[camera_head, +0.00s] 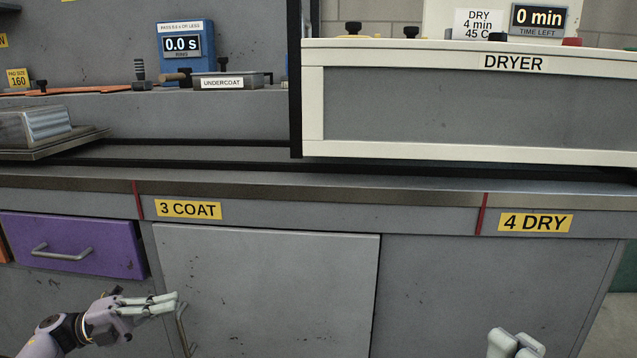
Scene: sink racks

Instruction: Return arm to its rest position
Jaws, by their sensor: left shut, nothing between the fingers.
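My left gripper (160,302) shows at the lower left, in front of the grey cabinet door under the "3 COAT" label. Its fingers are together and point to the right, with nothing between them. The fingertips lie close to the door's handle (184,330) in the picture; I cannot tell whether they touch. My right gripper (516,343) shows only in part at the bottom edge, in front of the cabinet below the "4 DRY" label. Its fingers are cut off by the frame, so its opening is unclear.
A counter edge (330,188) runs across the view. The white-framed dryer (450,105) stands at the upper right. A metal tray (40,152), an undercoat box (225,82) and a blue gauge (183,52) are at the left.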

